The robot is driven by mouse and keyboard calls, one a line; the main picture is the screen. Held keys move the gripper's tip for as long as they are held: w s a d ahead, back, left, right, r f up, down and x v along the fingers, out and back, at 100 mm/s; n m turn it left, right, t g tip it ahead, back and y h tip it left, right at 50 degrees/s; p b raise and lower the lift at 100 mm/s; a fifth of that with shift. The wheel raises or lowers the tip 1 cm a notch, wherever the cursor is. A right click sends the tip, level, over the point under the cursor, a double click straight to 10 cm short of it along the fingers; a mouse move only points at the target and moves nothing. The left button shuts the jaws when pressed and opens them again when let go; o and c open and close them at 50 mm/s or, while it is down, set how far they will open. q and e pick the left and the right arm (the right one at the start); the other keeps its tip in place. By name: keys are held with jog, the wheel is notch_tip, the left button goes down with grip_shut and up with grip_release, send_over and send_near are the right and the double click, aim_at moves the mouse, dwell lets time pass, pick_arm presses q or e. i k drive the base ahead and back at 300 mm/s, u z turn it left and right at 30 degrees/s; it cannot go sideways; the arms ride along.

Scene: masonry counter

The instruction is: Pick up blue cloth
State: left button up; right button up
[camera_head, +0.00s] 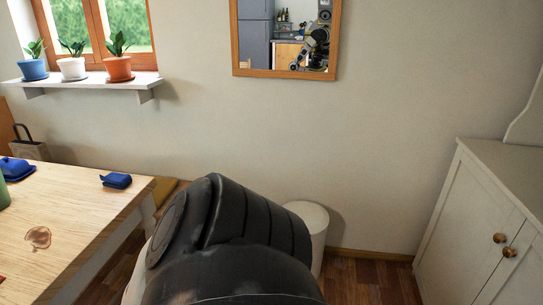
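A small blue folded item (116,181), which looks like the blue cloth, lies on the wooden table (80,212) near its far right corner. Nothing touches it. Another blue object (16,169), shaped like a lidded dish, sits at the left edge of the view on the same table. A large dark link of my own arm fills the lower middle of the view, right of the table. Neither of my grippers shows directly.
A green object (2,192) is cut off at the left edge. A brown stain (38,238) marks the table. A white cylinder (311,226) stands on the floor behind my arm. A white cabinet (475,225) stands at right. Potted plants line the window shelf (90,86).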

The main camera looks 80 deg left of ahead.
aim_at(117, 181)
jog(key=u, duration=2)
jog(key=i, duration=0.25)
jog(key=u, duration=1.8)
